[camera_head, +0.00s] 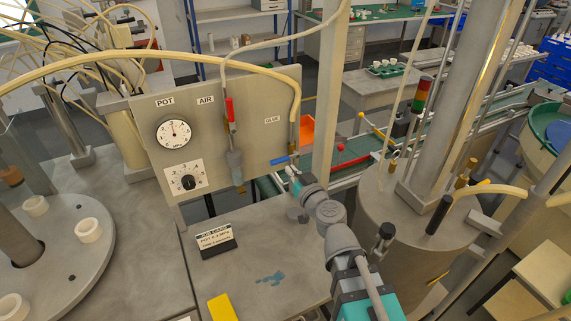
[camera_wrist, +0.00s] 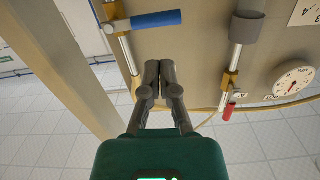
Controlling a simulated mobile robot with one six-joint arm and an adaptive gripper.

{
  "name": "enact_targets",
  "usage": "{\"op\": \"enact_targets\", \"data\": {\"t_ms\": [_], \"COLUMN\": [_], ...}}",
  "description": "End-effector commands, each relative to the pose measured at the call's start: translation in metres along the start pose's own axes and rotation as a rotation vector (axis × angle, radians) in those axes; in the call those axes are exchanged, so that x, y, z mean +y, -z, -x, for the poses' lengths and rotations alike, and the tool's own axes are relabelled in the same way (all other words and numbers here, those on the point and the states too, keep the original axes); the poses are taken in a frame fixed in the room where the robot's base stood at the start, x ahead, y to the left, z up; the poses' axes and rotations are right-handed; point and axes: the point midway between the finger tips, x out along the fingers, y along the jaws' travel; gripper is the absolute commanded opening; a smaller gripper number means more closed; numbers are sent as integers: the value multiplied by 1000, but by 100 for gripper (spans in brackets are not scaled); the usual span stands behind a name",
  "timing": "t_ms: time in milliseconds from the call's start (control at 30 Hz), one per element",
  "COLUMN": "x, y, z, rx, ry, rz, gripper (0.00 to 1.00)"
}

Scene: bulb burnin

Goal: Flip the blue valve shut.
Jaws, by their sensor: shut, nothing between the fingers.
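The blue valve handle (camera_head: 284,160) is at the lower right of the grey panel, below the GLUE label. It points left and lies roughly crosswise to its tube. In the wrist view the blue handle (camera_wrist: 156,20) sticks out sideways from a brass fitting (camera_wrist: 116,26) on the tube. My gripper (camera_wrist: 152,66) is shut and empty, with its fingertips apart from the handle in that picture. In the head view my gripper (camera_head: 290,174) is just below the handle. Its fingertips are small there, and I cannot tell the exact gap.
A red valve handle (camera_head: 229,110) stands along the AIR tube to the left. The panel (camera_head: 180,105) also carries a gauge (camera_head: 173,134) and a dial (camera_head: 188,182). A tan post (camera_head: 330,100) rises close to the right. A small sign (camera_head: 216,241) stands on the bench below.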

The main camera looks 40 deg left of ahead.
Motion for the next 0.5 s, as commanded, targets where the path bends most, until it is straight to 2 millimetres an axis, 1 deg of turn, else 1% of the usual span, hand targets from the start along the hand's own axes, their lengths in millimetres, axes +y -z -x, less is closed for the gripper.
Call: {"op": "enact_targets", "data": {"t_ms": [33,200,333,500], "x": [1,-1,0,4], "y": [0,0,0,0], "z": [11,27,34,37], "rx": [0,-1,-1,0], "ry": [-1,5,6,2], "rz": [0,1,2,1], "gripper": [0,0,0,0]}}
